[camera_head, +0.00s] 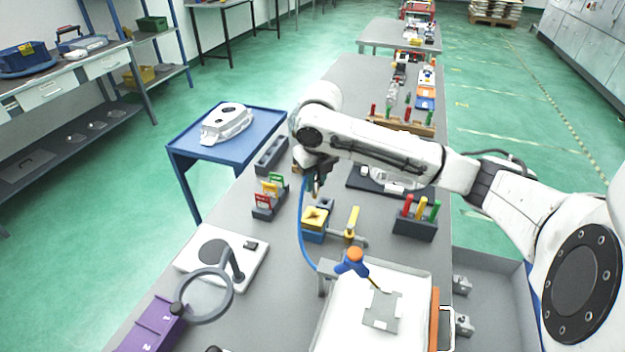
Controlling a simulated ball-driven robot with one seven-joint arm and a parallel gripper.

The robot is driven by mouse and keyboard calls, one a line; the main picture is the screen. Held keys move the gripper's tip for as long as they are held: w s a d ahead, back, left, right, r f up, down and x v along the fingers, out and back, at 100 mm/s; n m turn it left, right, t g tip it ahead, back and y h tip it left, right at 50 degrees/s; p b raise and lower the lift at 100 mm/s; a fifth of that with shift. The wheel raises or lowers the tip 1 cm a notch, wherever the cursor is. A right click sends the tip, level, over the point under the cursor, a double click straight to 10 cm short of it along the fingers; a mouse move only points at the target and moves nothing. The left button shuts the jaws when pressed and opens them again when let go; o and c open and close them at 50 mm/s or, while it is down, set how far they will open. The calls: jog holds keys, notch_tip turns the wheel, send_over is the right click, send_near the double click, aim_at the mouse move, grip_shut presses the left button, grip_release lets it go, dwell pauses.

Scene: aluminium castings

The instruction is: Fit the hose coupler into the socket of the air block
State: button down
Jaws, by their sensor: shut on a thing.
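My gripper (315,190) is above the middle of the grey bench, pointing down. It is shut on the hose coupler, which is small and mostly hidden by the fingers. A blue hose (301,228) hangs from the gripper and curves down along the bench toward the white tray. A blue block with a yellow top (314,224) sits on the bench just below and in front of the gripper. It may be the air block, but I cannot make out its socket. The coupler appears to be above the block and apart from it.
A yellow-handled tool (352,223) stands right of the block. A rack of red, yellow and green handles (415,227) is farther right. A small clip rack (269,198) stands left. A magnifier (206,293) and a white tray (340,328) are nearer. A blue cart (183,146) holds a casting.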

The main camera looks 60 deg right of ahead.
aim_at(314, 197)
dwell(0.3)
jog(key=shift+f+b, duration=2.3)
jog(key=shift+f, duration=0.6)
jog(key=shift+f+b, duration=1.4)
jog(key=shift+f, duration=0.3)
jog(key=c, duration=0.8)
grip_release()
jog(key=shift+r, duration=0.1)
jog(key=r, duration=0.7)
jog(key=s+r, duration=0.1)
jog(key=r, duration=0.2)
jog(key=shift+a+r+b, duration=0.35)
